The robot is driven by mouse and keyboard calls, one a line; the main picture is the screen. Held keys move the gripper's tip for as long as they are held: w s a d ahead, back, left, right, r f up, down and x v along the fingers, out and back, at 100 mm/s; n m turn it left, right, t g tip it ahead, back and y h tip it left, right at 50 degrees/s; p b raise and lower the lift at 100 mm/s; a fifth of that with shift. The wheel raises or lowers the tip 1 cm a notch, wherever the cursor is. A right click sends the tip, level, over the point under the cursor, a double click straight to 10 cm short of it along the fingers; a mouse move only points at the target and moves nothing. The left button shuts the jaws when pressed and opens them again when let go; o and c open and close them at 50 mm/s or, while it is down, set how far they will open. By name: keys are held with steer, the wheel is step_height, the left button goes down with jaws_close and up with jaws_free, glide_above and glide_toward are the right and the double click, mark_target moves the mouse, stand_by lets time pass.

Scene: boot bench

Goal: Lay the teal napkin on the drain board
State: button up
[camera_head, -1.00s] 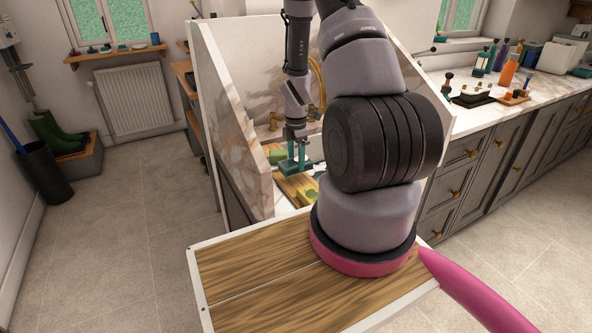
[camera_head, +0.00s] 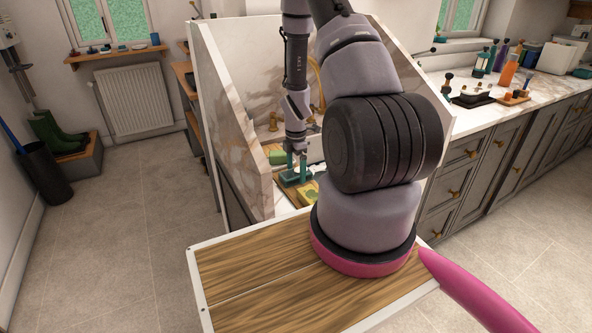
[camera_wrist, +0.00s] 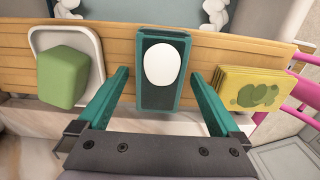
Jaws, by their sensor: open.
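In the head view the napkin (camera_head: 297,181) shows small, on the board by the sink. My gripper (camera_wrist: 161,75) is open in the wrist view. Its teal fingers stand on either side of the napkin with a gap at each side. In the head view my gripper (camera_head: 297,165) is just above the napkin.
A green block (camera_wrist: 63,78) sits on a white tray (camera_wrist: 93,45) left of the napkin. A yellow folded cloth with green spots (camera_wrist: 232,77) lies to the right. Tall marble side panels (camera_head: 232,125) flank the sink area.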

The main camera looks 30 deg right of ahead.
step_height(320, 180, up, 12)
step_height(320, 180, up, 11)
steer(key=m+t, duration=0.2)
steer(key=m, duration=0.3)
glide_above(296, 172)
steer(key=a, duration=0.3)
steer(key=s+a+r+m+t, duration=0.1)
steer(key=s+a+r+m, duration=0.15)
steer(key=r, duration=0.35)
steer(key=s+a+r+m, duration=0.1)
steer(key=s+r+m, duration=0.15)
steer(key=r, duration=0.35)
steer(key=s+a+r+m+t+y, duration=0.2)
steer(key=s+a+r+m+t, duration=0.2)
steer(key=s+a+r+m, duration=0.3)
steer(key=shift+s+r+m, duration=2.8)
steer(key=shift+s+r, duration=0.65)
steer(key=shift+s, duration=0.45)
